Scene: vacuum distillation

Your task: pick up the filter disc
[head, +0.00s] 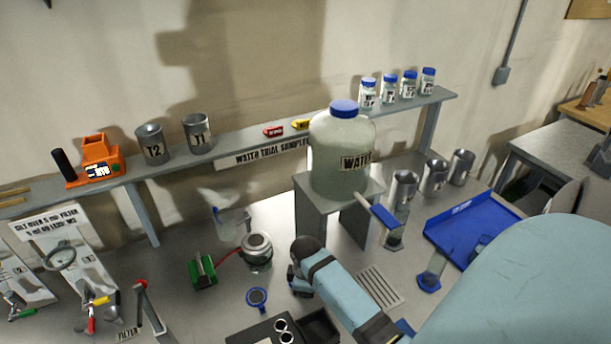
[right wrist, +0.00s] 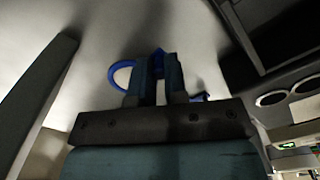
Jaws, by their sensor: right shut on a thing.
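My right gripper (head: 296,281) comes in from the right, low over the bench, and partly hides what is at its fingertips. In the right wrist view my right gripper (right wrist: 158,80) is shut, with a small blue part, which I take for the filter disc (right wrist: 158,60), showing between its fingers. A blue ring (right wrist: 120,76) shows beside the left finger; I cannot tell if it joins that part. In the head view a blue-rimmed round piece (head: 257,297) lies on the bench left of the gripper, seemingly apart from it. My left gripper is not in view.
A steel-lidded glass vessel (head: 257,252) and a green device (head: 202,270) stand left of the gripper. A dark block (head: 265,333) with round holes is in front. The water jug (head: 342,155) stands on a raised stand behind. A blue tray (head: 474,226) lies right.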

